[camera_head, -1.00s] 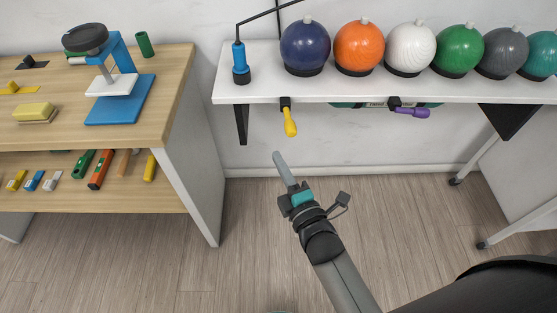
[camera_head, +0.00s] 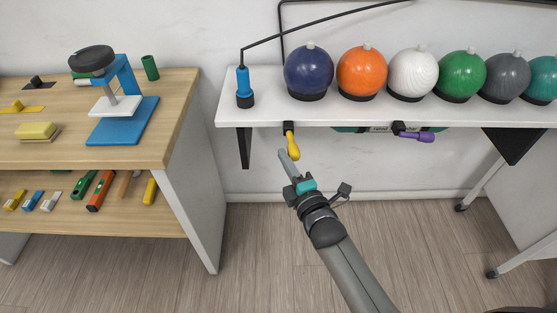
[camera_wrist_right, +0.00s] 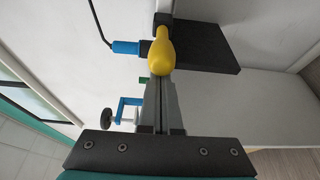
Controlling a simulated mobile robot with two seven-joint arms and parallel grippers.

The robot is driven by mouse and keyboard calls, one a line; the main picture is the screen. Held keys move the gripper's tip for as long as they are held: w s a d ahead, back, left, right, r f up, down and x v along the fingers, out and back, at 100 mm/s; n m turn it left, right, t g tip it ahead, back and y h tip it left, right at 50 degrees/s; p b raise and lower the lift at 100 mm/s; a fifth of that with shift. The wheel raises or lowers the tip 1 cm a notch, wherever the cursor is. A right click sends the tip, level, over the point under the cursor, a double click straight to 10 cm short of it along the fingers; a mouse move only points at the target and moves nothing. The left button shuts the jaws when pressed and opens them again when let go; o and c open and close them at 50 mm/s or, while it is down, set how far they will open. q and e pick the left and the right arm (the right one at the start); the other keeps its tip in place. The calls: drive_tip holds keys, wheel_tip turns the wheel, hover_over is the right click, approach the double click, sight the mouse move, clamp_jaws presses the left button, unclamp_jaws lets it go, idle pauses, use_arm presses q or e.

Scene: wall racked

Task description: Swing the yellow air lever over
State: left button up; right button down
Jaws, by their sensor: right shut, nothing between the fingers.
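The yellow air lever (camera_head: 292,146) hangs from a black mount under the front edge of the white shelf (camera_head: 400,113), below the dark blue ball. It points down and slightly right. It also shows in the right wrist view (camera_wrist_right: 162,50), at the tip of the fingers. My right gripper (camera_head: 281,153) is shut and empty, with its fingertips just left of and close to the lever's lower end. I cannot tell whether they touch. My left gripper is not in view.
A purple lever (camera_head: 418,136) hangs under the same shelf to the right. A black shelf bracket (camera_head: 244,148) is left of the yellow lever. Several coloured balls and a blue air fitting (camera_head: 243,85) stand on the shelf. A wooden workbench (camera_head: 150,145) is at left. Floor below is clear.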

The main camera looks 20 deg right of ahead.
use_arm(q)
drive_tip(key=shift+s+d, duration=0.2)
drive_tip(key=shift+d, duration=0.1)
